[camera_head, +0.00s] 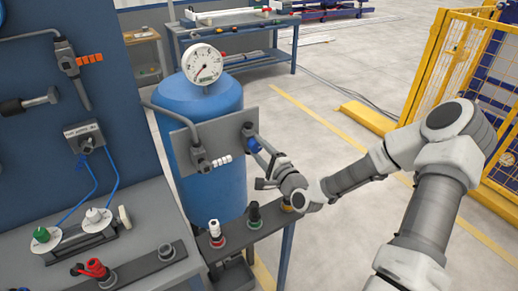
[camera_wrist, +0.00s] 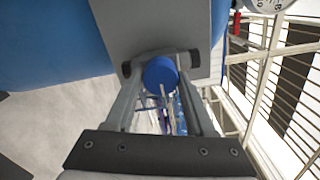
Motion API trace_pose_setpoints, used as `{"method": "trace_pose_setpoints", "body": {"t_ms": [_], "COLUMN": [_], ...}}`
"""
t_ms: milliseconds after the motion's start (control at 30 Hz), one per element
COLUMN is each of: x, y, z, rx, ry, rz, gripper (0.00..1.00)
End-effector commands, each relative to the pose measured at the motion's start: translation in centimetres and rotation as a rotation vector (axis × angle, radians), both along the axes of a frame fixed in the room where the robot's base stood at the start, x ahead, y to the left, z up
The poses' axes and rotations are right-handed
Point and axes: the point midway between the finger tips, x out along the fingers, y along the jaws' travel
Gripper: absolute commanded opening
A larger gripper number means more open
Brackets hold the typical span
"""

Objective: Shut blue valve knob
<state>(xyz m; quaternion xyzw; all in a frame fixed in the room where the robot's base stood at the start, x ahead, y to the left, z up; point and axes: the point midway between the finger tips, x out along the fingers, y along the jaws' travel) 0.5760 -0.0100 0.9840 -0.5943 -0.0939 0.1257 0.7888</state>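The blue valve knob (camera_head: 253,145) sits on a dark valve body (camera_head: 248,130) at the right end of a grey plate in front of the blue tank. In the wrist view the round blue knob (camera_wrist: 161,73) is near the middle, between my fingertips. My gripper (camera_head: 262,164) reaches toward it from the right. In the wrist view my gripper (camera_wrist: 161,66) has its fingers apart, one on each side of the knob. Whether either finger touches the knob is hard to tell.
The grey plate (camera_head: 222,134) also carries a second valve with a white handle (camera_head: 222,160) at left. A pressure gauge (camera_head: 203,64) tops the blue tank (camera_head: 198,98). A bench with fittings (camera_head: 254,216) stands below my gripper. Open floor lies behind my arm, with a yellow fence at right.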

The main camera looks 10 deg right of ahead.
Motion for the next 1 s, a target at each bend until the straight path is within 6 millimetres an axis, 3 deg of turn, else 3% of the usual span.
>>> {"method": "trace_pose_setpoints", "body": {"t_ms": [33,133,433,567,1000], "x": [0.0,0.0,-0.1,-1.1,-10.8], "y": [0.0,0.0,-0.1,-0.5,-3.7], "z": [0.0,0.0,0.0,0.0,0.0], "rx": [0.0,-0.001,-0.003,-0.003,-0.001], "ry": [0.001,0.0,-0.002,-0.002,0.002], "rz": [0.0,0.0,-0.001,-0.001,-0.005], "gripper": [0.65,0.81,0.81,0.81,0.81]}}
